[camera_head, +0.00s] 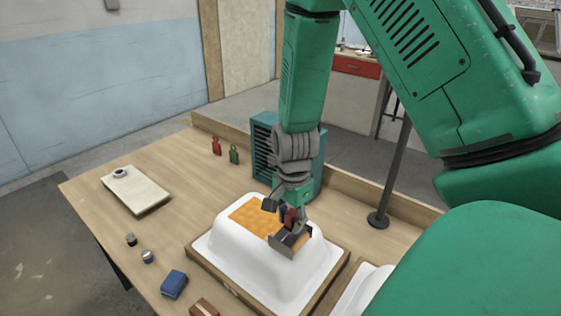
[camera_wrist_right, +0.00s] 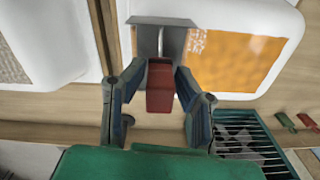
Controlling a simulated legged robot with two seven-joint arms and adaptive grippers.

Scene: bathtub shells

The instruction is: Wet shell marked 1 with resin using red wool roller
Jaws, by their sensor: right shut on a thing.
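My right gripper (camera_head: 288,212) is shut on the red block-like handle (camera_wrist_right: 160,85) of a tool with a grey metal head (camera_wrist_right: 160,38). Whether this is the wool roller I cannot tell; no wool surface shows. The tool is at the top of a white upturned tub shell (camera_head: 228,238), at the right end of an orange patch (camera_head: 250,215); contact is unclear. The patch also shows in the right wrist view (camera_wrist_right: 235,62). No mark 1 is readable on the shell. A second white shell (camera_head: 360,292) is partly cut off. My left gripper is not in view.
A teal slatted box (camera_head: 264,150) stands behind the shell. A red item (camera_head: 216,146) and a green item (camera_head: 234,154) stand nearby. A pale board (camera_head: 136,192), small jars (camera_head: 147,257) and a blue block (camera_head: 173,285) lie left. A dark post (camera_head: 390,180) rises at right.

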